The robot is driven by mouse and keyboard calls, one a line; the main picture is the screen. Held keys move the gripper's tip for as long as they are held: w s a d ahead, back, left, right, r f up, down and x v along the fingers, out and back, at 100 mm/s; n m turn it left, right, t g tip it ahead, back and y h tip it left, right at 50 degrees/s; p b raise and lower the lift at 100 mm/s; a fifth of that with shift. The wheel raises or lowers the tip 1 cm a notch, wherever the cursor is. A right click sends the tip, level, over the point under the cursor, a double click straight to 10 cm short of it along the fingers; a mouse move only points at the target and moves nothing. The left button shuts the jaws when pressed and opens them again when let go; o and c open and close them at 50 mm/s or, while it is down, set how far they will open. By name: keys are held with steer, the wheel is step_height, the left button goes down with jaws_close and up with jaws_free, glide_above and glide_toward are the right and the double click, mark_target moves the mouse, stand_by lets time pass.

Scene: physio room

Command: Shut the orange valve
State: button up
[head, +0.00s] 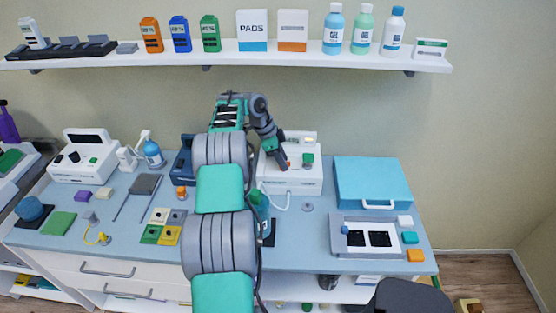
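A small orange piece (181,192) shows on the bench just left of my arm; it is too small to tell for sure whether it is the orange valve or how it is turned. My gripper (283,164) points down in front of the white device (290,186) at the back of the bench, well to the right of the orange piece. Its fingertips are small and dark, and I cannot tell whether they are open or shut. My arm hides part of the middle of the bench.
A blue case (374,170) and a grey tray (350,247) with dark cards stand on the right. A white device (82,172) stands at the left. A shelf (240,58) with bottles and boxes runs above. A dark stool (408,299) is at the front right.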

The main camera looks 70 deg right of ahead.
jaws_close()
steer(key=shift+f+n+b, duration=0.15)
steer(key=shift+n+b, duration=0.15)
steer(key=shift+b, duration=0.35)
steer(key=n+h+b, duration=0.1)
steer(key=n+b, duration=0.1)
steer(key=b, duration=0.2)
steer(key=shift+a+f+t+b, duration=0.1)
steer(key=shift+f+t+b, duration=0.1)
steer(key=shift+t+b, duration=0.1)
steer(key=n+t+h+b, duration=0.1)
steer(key=n+b, duration=0.3)
steer(key=shift+a+r+b, duration=0.1)
steer(key=shift+b, duration=0.3)
steer(key=n+t+b, duration=0.1)
steer(key=n+b, duration=0.3)
steer(key=n, duration=0.1)
steer(key=shift+s+r+t+h, duration=0.1)
steer(key=shift+s+t+h, duration=0.1)
steer(key=shift+t+h, duration=0.2)
steer(key=n+t, duration=0.1)
steer(key=n, duration=0.1)
steer(key=n+t+b, duration=0.1)
steer(key=n, duration=0.2)
steer(key=shift+s+r, duration=0.1)
steer(key=shift+n, duration=0.4)
